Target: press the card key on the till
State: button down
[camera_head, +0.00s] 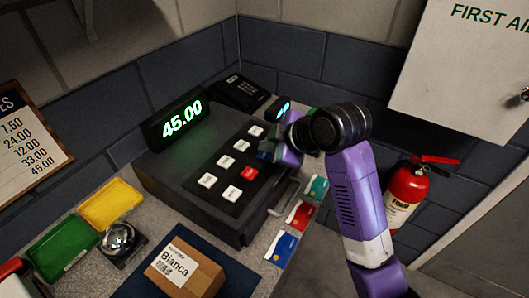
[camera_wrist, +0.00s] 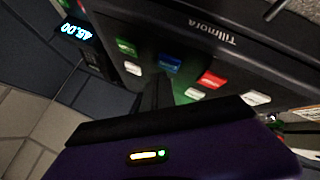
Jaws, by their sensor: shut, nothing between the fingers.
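The black till (camera_head: 190,165) stands on the counter with a lit green 45.00 display (camera_head: 182,119). Its sloped top has several white keys and one red key (camera_head: 250,173). In the wrist view the till's face (camera_wrist: 250,62) shows green (camera_wrist: 126,47), blue (camera_wrist: 169,63) and red (camera_wrist: 211,78) keys with white ones beside them. No key label is readable, so I cannot tell which is the card key. My gripper (camera_head: 268,150) is shut and empty over the keypad's right side. Its dark fingertips (camera_wrist: 158,88) show close to the blue key; contact cannot be told.
A small lit display (camera_head: 283,107) stands behind my gripper, and a black keypad device (camera_head: 240,92) behind the till. Teal (camera_head: 316,188), red (camera_head: 300,215) and blue (camera_head: 282,249) cards lie to the right. A Bianca box (camera_head: 180,270), a bell (camera_head: 121,240) and coloured trays (camera_head: 107,205) stand in front.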

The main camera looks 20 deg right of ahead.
notch_tip(320, 180, up, 6)
jog(key=p, duration=0.5)
jog(key=shift+p, duration=0.35)
dwell(0.5)
jog(key=w+d+r+m+t, duration=0.1)
jog(key=w+r+m+t, duration=0.3)
jog(key=r, duration=0.3)
jog(key=m+t+h+b, duration=0.1)
jog(key=m+t+h, duration=0.1)
jog(key=m+t, duration=0.3)
send_over(267, 157)
jog(key=s+d, duration=0.2)
jog(key=s, duration=0.1)
notch_tip(267, 157, down, 4)
jog(key=m, duration=0.1)
jog(key=s+f+m+g+b, duration=0.1)
jog(key=s+f, duration=0.4)
jog(key=s, duration=0.8)
jog(key=s+a+f+g+b, duration=0.1)
jog(key=s+f, duration=0.4)
jog(key=s, duration=0.8)
jog(key=s+a+f+m+g+b, duration=0.1)
jog(key=s+f+b, duration=0.2)
jog(key=s, duration=1)
notch_tip(267, 157, down, 2)
jog(key=shift+s+m+h, duration=0.3)
jog(key=shift+h, duration=0.1)
